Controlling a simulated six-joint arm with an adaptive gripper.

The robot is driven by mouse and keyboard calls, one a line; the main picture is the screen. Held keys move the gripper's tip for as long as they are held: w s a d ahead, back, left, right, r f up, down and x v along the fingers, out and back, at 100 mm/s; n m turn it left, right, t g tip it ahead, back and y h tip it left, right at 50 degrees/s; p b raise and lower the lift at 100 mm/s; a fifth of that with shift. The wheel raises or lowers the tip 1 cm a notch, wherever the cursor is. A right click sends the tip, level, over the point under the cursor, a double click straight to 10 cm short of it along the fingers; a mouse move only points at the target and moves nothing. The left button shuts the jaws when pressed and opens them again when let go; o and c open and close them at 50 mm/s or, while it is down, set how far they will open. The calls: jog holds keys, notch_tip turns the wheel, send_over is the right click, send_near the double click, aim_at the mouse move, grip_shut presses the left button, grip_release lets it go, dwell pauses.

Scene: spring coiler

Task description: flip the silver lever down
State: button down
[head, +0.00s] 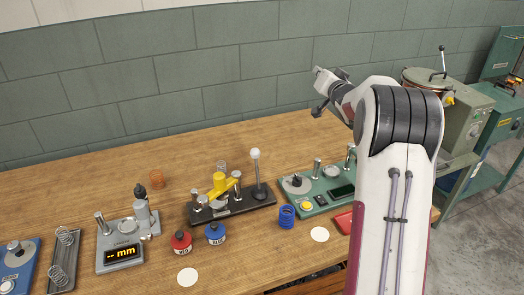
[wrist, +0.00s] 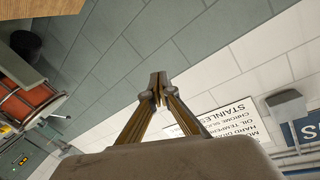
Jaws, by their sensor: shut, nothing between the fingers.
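My gripper (wrist: 158,88) is shut and empty, its fingertips together, in the wrist view. In the head view my gripper (head: 328,90) is raised in front of the green block wall, above the back of the bench and apart from everything on it. A thin metal lever with a dark ball knob (head: 442,50) stands up on the machine at the right, behind my arm. An upright rod with a white ball (head: 255,155) stands on a black-based fixture. I cannot tell for certain which of these is the silver lever. No lever shows clearly in the wrist view.
The wooden bench (head: 110,190) carries a yellow-handled fixture (head: 222,184), a green panel (head: 325,201) with silver posts, a gauge reading "-- mm" (head: 122,252), red (head: 181,243) and blue (head: 215,234) pots, and springs. My arm covers the bench's right end. The back strip is mostly clear.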

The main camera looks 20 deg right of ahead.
jog(key=a+t+y, duration=0.1)
jog(key=y, duration=0.1)
jog(key=m+g+y, duration=0.2)
jog(key=g+y, duration=0.9)
jog(key=y, duration=0.4)
send_near(256, 166)
jog(key=w+d+r, duration=0.2)
jog(key=d, duration=0.1)
jog(key=shift+w+r, duration=0.25)
jog(key=shift+w, duration=0.1)
jog(key=shift+w+a+t, duration=0.1)
jog(key=shift+t, duration=0.2)
jog(key=x, duration=0.9)
jog(key=shift+a, duration=0.4)
